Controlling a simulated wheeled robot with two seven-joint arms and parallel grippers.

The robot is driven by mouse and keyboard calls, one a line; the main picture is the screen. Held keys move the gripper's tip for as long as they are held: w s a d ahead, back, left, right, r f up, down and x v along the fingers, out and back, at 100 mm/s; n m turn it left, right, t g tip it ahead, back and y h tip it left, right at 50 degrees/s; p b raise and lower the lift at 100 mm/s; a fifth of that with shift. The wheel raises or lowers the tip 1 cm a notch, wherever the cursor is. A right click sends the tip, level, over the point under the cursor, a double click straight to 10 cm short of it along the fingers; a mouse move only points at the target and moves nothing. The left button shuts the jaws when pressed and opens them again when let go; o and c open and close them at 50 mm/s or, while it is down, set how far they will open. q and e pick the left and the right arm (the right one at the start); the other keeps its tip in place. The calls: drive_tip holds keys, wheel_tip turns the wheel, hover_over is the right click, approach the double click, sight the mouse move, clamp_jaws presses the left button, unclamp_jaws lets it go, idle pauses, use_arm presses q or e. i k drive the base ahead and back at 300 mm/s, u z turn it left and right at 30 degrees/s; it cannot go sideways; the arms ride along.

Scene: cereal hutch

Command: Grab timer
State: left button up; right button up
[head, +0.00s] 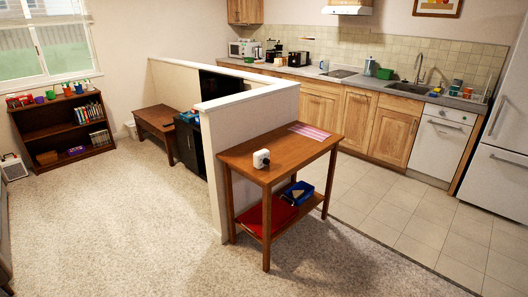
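A small white device with a dark round face, which looks like the timer (261,158), stands on the near left part of a brown wooden side table (255,174). The table is against the end of a low white half wall. Neither of my grippers shows in the head view.
A pink striped cloth (310,132) lies on the table's far end. The lower shelf holds a blue bin (297,192) and a red item (266,217). The half wall (240,95) blocks the way behind. Open carpet (130,225) lies left and in front; tiled floor (400,215) lies right.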

sight(258, 157)
drive_tip(key=u, duration=0.15)
drive_tip(key=i, duration=2.8)
drive_tip(key=u, duration=0.1)
